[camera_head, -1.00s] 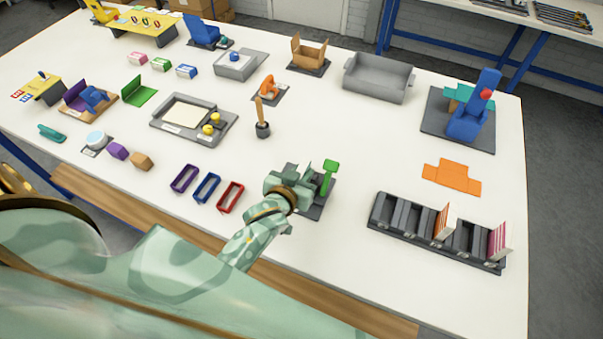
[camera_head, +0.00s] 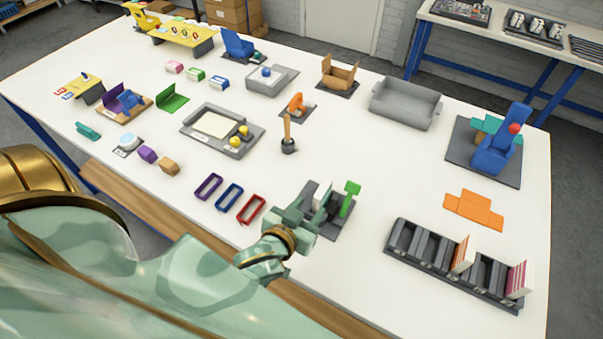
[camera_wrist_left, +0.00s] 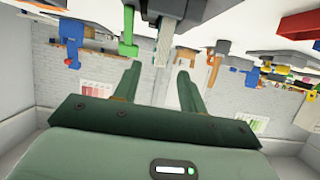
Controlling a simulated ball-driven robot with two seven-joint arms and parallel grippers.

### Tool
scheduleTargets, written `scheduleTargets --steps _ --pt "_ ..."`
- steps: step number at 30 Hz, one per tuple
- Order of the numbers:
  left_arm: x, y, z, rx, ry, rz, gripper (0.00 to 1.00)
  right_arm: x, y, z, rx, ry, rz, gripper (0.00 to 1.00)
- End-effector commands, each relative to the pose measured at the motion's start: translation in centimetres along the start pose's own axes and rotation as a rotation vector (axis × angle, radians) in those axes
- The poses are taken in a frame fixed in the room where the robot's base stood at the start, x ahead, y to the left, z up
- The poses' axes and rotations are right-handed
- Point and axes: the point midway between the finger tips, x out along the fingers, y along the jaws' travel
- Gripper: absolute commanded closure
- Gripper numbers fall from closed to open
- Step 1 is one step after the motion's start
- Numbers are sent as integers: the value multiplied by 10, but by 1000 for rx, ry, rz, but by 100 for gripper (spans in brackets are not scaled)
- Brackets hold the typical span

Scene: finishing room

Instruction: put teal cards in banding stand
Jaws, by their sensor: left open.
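The banding stand (camera_head: 342,226) is a dark base with a green post (camera_head: 349,198), near the table's front edge. In the left wrist view, which is upside down, the green post (camera_wrist_left: 128,32) and the pale stack (camera_wrist_left: 165,45) beside a grey block show beyond the fingers. My left gripper (camera_head: 308,209) is open at the stand's near-left side. Its fingers (camera_wrist_left: 157,72) have empty space between them, apart from the stack. My right gripper is not in view.
A dark slotted rack (camera_head: 400,262) at right holds orange-edged and magenta-striped cards. A wooden-handled tool (camera_head: 288,145) stands behind. The table between stand and grey bin (camera_head: 405,105) is clear.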

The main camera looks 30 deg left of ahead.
Motion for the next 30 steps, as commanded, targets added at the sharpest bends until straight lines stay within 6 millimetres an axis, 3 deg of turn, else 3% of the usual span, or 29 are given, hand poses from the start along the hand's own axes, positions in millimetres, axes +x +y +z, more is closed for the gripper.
scheduleTargets --steps 3,7,30 --pt "-20 0 1 0 -2 0 58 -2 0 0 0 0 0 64" --pt "-30 0 0 1 0 0 58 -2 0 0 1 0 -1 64" --pt "-31 0 0 1 0 0 58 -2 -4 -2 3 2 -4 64"
